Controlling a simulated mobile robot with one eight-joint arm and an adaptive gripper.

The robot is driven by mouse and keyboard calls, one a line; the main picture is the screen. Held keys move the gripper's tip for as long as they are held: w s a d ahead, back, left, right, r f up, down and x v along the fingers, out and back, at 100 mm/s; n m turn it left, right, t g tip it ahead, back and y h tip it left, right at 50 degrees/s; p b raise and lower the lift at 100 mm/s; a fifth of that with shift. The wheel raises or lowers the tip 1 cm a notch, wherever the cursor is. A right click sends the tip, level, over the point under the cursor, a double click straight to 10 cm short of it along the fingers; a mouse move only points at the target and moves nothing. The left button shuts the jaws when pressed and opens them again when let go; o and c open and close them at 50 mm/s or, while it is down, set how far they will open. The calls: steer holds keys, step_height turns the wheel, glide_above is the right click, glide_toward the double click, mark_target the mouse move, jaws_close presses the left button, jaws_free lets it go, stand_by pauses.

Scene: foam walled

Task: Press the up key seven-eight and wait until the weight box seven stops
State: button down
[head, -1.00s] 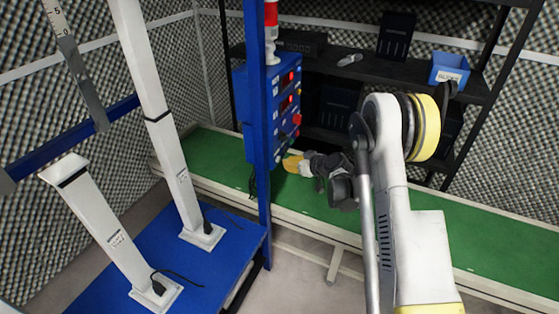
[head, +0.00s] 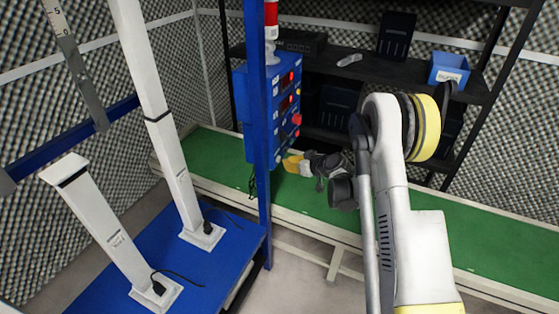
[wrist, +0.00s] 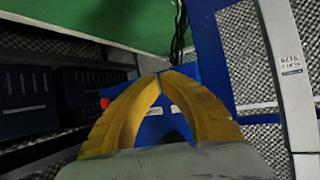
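The blue control box (head: 271,120) hangs on a blue post and has lit red displays (head: 290,78) and several small coloured keys on its right-hand face. The key labels are too small to read. My gripper (head: 284,164) has yellow fingers and is close to the lower part of that face. In the wrist view my gripper (wrist: 160,77) has its fingertips together with nothing seen between them. The blue box (wrist: 150,128) shows behind and between the fingers, which partly hide its keys. I cannot tell whether a key is touched. I cannot identify weight box seven.
A green conveyor belt (head: 440,235) runs below the box. White columns (head: 172,165) stand on a blue platform (head: 215,265) at left. A dark shelf (head: 420,75) behind holds a blue bin (head: 448,70). A red signal light (head: 271,12) is above the box.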

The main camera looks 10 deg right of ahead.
steer(key=shift+w+a, duration=0.1)
steer(key=shift+a, duration=0.05)
steer(key=shift+w+a, duration=0.2)
